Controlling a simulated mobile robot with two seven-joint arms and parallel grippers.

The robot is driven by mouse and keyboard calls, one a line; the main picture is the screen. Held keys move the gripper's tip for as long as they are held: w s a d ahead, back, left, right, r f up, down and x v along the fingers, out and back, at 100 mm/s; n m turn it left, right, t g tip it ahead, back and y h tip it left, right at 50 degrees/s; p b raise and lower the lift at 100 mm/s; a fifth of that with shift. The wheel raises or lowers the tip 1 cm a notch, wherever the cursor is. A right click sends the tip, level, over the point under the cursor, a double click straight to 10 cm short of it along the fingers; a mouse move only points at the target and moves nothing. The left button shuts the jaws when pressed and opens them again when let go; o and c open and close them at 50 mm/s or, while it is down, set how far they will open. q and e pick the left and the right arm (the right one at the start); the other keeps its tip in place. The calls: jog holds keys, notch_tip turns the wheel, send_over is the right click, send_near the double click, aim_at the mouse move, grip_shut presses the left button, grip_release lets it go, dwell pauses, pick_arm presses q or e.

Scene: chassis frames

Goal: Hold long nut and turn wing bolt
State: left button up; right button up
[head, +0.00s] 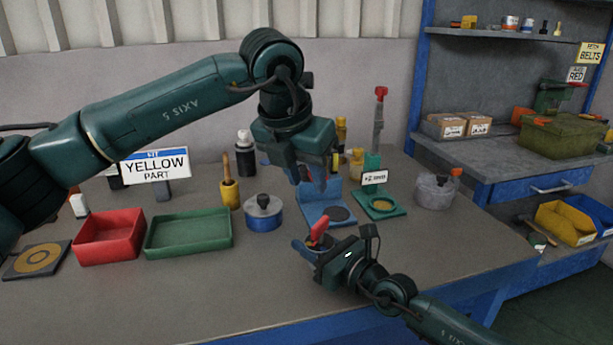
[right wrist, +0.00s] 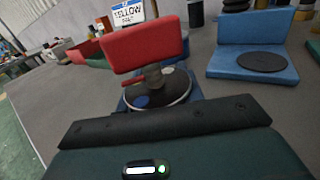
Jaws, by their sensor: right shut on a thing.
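The wing bolt shows as a red block-like head (right wrist: 145,45) in the right wrist view and as a tilted red piece (head: 319,228) in the head view. Under the head is a short grey stem, which looks like the long nut (right wrist: 154,76). My right gripper (head: 315,247) is shut at the lower end of this piece, above the bench front. The exact contact is hidden. My left gripper (head: 307,178) hangs pointing down, higher and farther back, apart from the red head. Its fingers overlap the blue stand behind, and I cannot make out its opening.
A blue stand (head: 341,214) and a green stand (head: 383,208) stand behind my right gripper. A blue tin (head: 263,223), a green tray (head: 189,243) and a red tray (head: 109,252) are to the left. A clear jar (head: 434,192) is at right. The front-left bench is bare.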

jog(key=o, duration=1.2)
jog(key=shift+o, duration=0.2)
